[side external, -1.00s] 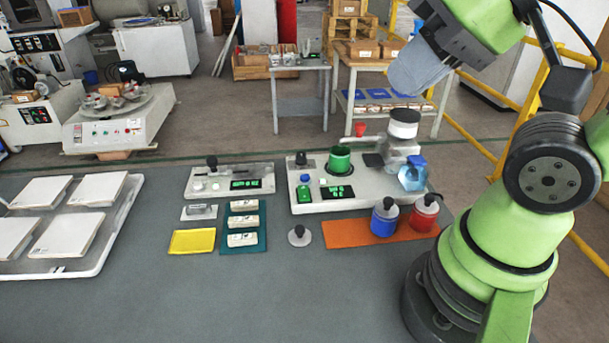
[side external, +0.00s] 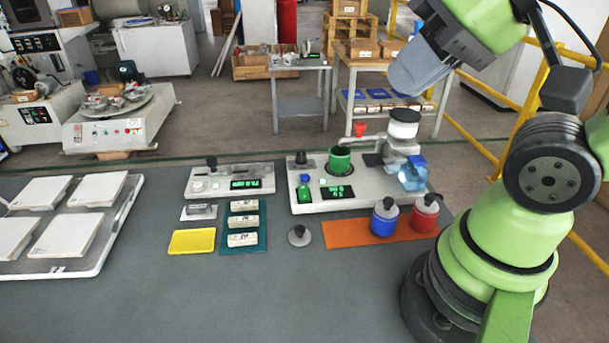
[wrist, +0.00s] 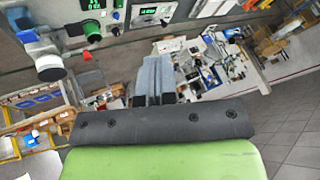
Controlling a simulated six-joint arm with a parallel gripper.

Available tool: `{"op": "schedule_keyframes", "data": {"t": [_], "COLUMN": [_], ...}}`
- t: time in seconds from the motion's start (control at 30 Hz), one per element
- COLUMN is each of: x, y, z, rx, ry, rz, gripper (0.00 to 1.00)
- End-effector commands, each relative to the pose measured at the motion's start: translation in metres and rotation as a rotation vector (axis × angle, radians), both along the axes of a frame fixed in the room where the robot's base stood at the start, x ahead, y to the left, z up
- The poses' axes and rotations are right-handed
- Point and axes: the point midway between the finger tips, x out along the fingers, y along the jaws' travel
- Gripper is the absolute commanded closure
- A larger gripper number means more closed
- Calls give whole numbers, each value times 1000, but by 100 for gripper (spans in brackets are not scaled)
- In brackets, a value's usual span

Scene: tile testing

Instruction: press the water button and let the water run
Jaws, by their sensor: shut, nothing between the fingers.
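A white dosing station (side external: 300,208) stands at the back of the bench. A grey spout (side external: 362,141) reaches toward the cup's top. I cannot tell which part is the water button. My gripper (wrist: 155,88) is shut and empty in the wrist view. In the side view it is raised above and right of the station, its fingertips not clear.
A smaller white unit with a display (side external: 230,182) stands left of the station. Blue (side external: 383,220) and red (side external: 424,215) jars stand on an orange mat (side external: 345,234). A yellow pad (side external: 192,242) and a tray of white tiles (side external: 92,262) lie left. The front bench is clear.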

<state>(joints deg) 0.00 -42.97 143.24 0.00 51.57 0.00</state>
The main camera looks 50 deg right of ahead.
Motion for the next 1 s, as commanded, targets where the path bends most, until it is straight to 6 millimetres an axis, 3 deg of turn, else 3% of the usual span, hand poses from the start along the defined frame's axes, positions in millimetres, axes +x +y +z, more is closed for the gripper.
{"op": "schedule_keyframes", "data": {"t": [0.73,0.87,1.0], "x": [3,19,53], "y": [-1,-8,-23], "z": [0,-2,-9], "rx": [-1,-10,-23], "ry": [2,4,-1], "rz": [-9,-57,-154], "gripper": [100,100,100]}}
